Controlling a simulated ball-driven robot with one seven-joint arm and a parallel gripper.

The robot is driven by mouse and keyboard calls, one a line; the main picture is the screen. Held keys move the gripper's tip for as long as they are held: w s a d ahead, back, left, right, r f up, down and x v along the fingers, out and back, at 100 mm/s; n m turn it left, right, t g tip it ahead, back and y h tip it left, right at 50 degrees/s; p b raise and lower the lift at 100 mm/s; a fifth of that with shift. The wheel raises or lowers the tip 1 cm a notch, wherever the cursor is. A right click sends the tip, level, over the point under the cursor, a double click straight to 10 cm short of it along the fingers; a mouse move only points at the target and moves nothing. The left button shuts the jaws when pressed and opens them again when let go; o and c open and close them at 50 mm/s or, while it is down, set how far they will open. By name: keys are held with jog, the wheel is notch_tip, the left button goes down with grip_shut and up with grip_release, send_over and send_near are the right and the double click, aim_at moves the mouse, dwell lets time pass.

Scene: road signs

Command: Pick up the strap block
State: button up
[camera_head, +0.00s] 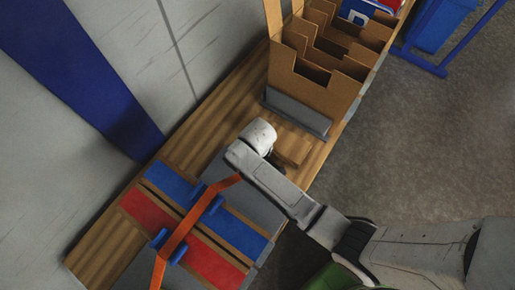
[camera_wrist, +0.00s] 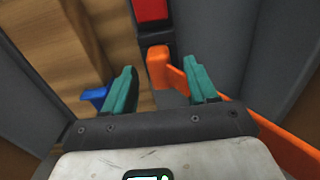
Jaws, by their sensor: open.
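An orange strap (camera_head: 185,235) runs over blue and red panels on the wooden bench. In the wrist view an orange block (camera_wrist: 157,66), which looks like the strap block, stands ahead of and between my fingertips. The orange strap (camera_wrist: 276,142) shows on the right, passing behind the right finger. My gripper (camera_wrist: 163,80) is open, its two teal fingers apart, with nothing seen held between them. In the head view my white wrist (camera_head: 260,134) is above the bench, just up and right of the strap's upper end; the fingers are hidden there.
A blue clip (camera_head: 205,200) sits by the strap. A wooden block (camera_head: 293,147) lies just right of my wrist. A cardboard divider rack (camera_head: 310,88) stands farther up the bench. A red piece (camera_wrist: 151,10) is beyond the orange block.

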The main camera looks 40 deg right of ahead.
jog(key=shift+f, duration=0.9)
jog(key=c, duration=1.1)
jog(key=shift+o, duration=0.2)
jog(key=shift+r, duration=0.1)
